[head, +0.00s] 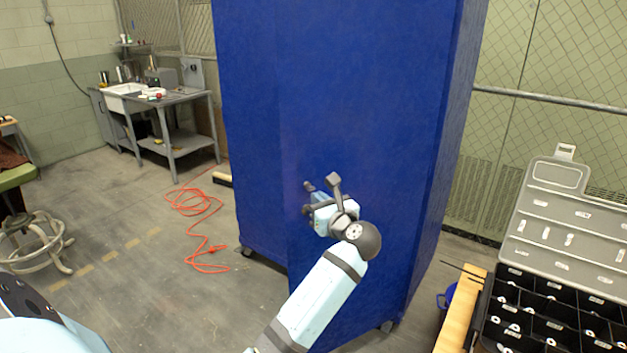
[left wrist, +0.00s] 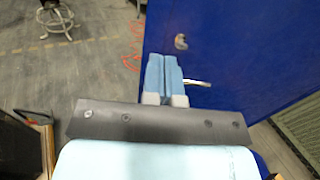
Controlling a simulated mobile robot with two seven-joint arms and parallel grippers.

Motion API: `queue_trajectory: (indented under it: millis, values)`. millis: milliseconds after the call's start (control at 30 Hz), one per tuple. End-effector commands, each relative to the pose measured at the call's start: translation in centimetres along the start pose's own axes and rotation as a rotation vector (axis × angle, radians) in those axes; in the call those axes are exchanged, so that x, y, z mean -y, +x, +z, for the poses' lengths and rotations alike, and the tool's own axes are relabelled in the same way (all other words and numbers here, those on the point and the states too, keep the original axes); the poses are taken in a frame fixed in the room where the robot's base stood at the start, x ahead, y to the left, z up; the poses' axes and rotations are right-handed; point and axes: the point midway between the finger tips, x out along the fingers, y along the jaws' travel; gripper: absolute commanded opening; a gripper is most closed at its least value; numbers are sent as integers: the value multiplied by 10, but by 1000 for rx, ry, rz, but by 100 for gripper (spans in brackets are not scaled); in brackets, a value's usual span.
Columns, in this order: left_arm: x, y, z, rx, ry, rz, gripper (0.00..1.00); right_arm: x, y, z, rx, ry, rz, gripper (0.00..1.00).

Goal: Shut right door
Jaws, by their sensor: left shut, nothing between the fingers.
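A tall blue cabinet (head: 340,90) on casters fills the middle of the head view. Its right door (head: 370,150) is the broad front panel behind my left gripper; a vertical edge runs down its left side, and I cannot tell how far it stands open. My left gripper (head: 318,208) is in front of this panel near its left edge. In the left wrist view the gripper (left wrist: 164,75) is shut and empty, close to the blue panel (left wrist: 230,50). A silver handle (left wrist: 197,82) shows just right of the fingertips; contact is unclear. My right gripper is out of view.
An orange cord (head: 205,205) lies on the floor left of the cabinet. A grey workbench (head: 175,100) stands at the back left and a stool (head: 35,240) at far left. An open parts case (head: 560,225) is at right. Floor left of the cabinet is mostly clear.

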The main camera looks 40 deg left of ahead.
Motion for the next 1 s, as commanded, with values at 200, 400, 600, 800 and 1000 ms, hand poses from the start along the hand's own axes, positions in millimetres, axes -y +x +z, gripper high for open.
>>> queue_trajectory:
  millis: [200, 400, 600, 800, 1000]
  values:
    - [0, 29, 3, 3, 2, 3, 0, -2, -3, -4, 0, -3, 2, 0]
    - [0, 72, 3, 3, 2, 2, 0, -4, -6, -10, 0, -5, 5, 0]
    - [0, 111, 2, 1, 2, 1, 0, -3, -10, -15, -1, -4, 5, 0]
    - [0, 133, 1, 1, 1, 0, 0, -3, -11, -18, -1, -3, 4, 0]
    - [0, 138, 0, 1, 0, -1, 0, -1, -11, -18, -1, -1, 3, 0]
